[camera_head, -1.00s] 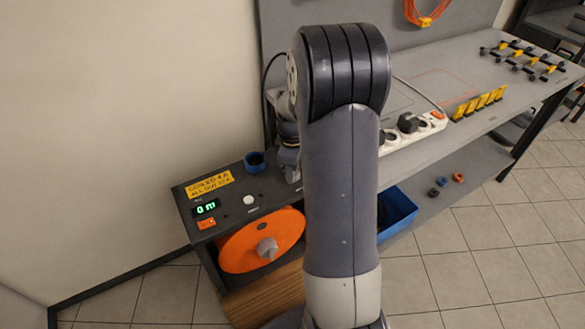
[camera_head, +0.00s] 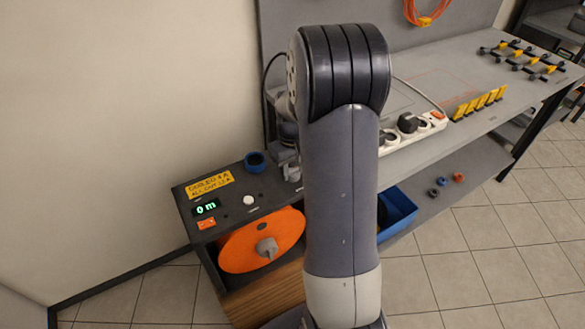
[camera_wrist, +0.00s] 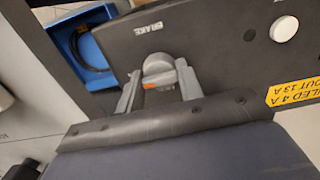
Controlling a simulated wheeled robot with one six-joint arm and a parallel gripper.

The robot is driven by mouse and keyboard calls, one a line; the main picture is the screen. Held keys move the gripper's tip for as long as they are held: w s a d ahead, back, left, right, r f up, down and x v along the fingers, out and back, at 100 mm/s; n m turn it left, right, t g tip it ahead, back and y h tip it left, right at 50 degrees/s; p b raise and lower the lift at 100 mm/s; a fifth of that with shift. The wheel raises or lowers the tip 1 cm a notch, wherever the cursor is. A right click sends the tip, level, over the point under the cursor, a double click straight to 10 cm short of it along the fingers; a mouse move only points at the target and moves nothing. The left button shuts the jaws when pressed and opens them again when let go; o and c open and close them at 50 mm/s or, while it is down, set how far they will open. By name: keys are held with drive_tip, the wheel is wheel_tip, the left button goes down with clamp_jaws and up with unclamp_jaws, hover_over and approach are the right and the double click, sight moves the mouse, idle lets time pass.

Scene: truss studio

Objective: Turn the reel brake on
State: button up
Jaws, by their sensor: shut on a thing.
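The brake knob (camera_wrist: 157,66) is a grey rotary knob with an orange mark, on a dark panel beside a "BRAKE" label (camera_wrist: 172,33) in the wrist view. My gripper (camera_wrist: 159,80) has one finger on each side of the knob and is shut on it. In the head view my gripper (camera_head: 291,168) is at the back right of the reel box top, partly behind my arm, and the knob is not clearly seen there. The orange reel (camera_head: 240,246) with a grey hub sits in the box front below.
The box top carries a green display (camera_head: 205,208) reading "0 m", an orange switch (camera_head: 207,224), a white button (camera_head: 249,200), a yellow label (camera_head: 210,184) and a blue ring (camera_head: 255,162). A power strip (camera_head: 412,130) lies on the bench to the right.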

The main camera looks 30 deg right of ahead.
sight(293, 169)
drive_tip(key=shift+m, duration=0.3)
drive_tip(key=o, duration=1)
drive_tip(key=shift+r, duration=0.1)
wheel_tip(293, 169, up, 11)
drive_tip(key=shift+f, duration=0.2)
wheel_tip(293, 169, down, 11)
drive_tip(key=shift+r, duration=0.1)
idle(0.5)
